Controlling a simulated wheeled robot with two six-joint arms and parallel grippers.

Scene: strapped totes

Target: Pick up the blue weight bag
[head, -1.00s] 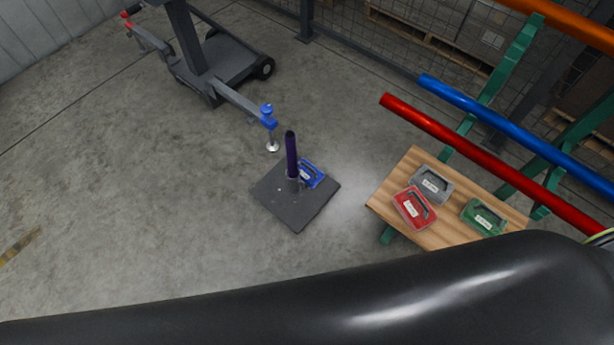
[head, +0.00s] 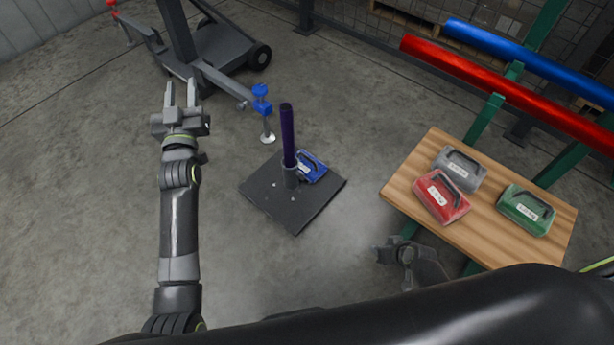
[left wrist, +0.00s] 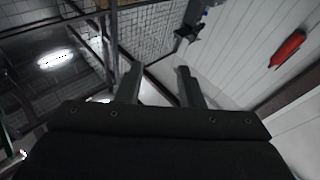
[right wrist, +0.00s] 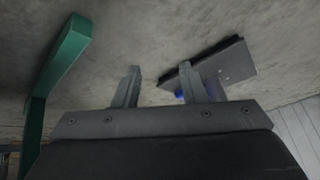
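The blue weight bag (head: 311,167) lies on the dark square base plate (head: 290,213), beside the foot of its upright purple post (head: 287,135). My left gripper (head: 181,92) is open and empty, pointing away from me, left of the plate and well apart from the bag. Its spread fingers also show in the left wrist view (left wrist: 158,85). My right gripper (head: 378,254) is near the wooden bench, right of and nearer than the plate. In the right wrist view its fingers (right wrist: 160,85) are apart and empty; the plate and a bit of blue show beyond them.
A wooden bench top (head: 400,190) at the right holds a grey bag (head: 459,170), a red bag (head: 441,197) and a green bag (head: 526,210). Red (head: 500,85) and blue (head: 530,62) bars are behind it. A wheeled stand (head: 225,60) is at the back left. Floor between is clear.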

